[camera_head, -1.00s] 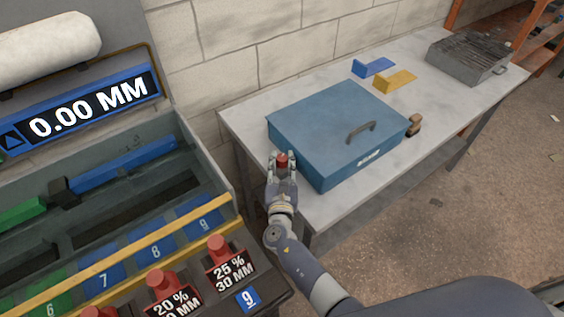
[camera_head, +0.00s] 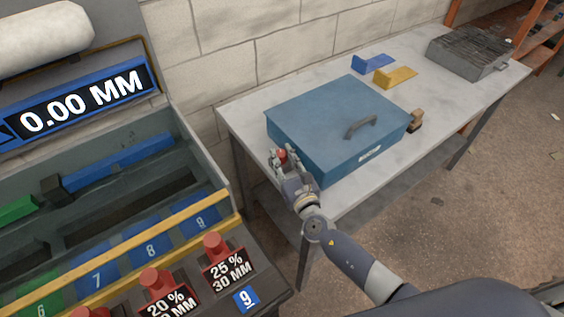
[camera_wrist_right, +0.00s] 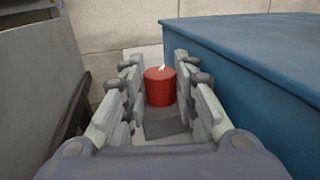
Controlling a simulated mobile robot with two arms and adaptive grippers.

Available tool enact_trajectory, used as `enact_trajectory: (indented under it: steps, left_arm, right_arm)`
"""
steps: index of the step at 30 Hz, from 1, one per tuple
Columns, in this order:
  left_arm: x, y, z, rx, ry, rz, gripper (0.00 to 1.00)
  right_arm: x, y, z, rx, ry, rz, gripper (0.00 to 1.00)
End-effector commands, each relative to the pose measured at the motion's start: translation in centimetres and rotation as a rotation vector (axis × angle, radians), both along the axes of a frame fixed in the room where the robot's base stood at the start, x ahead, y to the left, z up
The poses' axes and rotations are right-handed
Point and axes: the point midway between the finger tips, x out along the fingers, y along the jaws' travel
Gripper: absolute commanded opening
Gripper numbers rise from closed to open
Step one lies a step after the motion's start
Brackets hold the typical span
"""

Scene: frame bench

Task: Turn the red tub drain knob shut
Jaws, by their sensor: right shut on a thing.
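The red tub drain knob (camera_head: 282,155) is a short red cylinder low at the left end of the blue tub (camera_head: 335,118). My right gripper (camera_head: 281,158) is shut on it, coming in from the lower right. In the right wrist view the knob (camera_wrist_right: 160,87) stands between the two fingers (camera_wrist_right: 157,82), with a grey piece below it. The tub's blue wall (camera_wrist_right: 255,75) is close on the right. The fingers hide part of the knob's surroundings, and I cannot tell the knob's turn position. My left gripper is not in view.
The tub stands on a grey table (camera_head: 445,100) with a blue bracket (camera_head: 373,64), a yellow bracket (camera_head: 395,77) and a metal grill box (camera_head: 468,52). A grey machine with a "0.00 MM" display (camera_head: 85,103) and several red knobs stands at left, near my arm.

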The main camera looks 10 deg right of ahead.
Motion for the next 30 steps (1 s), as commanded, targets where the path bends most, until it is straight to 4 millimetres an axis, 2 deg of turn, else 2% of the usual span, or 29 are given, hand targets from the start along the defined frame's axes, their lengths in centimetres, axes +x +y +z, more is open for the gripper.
enact_trajectory:
  steps: [1,7,24,25,30]
  left_arm:
    - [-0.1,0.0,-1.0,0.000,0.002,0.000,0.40]
    - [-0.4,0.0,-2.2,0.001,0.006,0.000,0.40]
    - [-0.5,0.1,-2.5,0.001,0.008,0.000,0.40]
    - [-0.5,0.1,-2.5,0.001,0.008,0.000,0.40]
    - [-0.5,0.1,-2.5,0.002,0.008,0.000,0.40]
  right_arm:
    - [0.0,-0.1,-0.5,-0.003,0.000,0.027,0.03]
    - [0.0,-0.2,-0.4,-0.001,0.001,0.101,0.03]
    - [0.0,-0.2,-0.1,0.001,0.003,0.133,0.03]
    - [0.0,-0.2,-0.1,0.001,0.002,0.133,0.34]
    - [0.0,-0.2,-0.1,0.001,0.002,0.132,0.36]
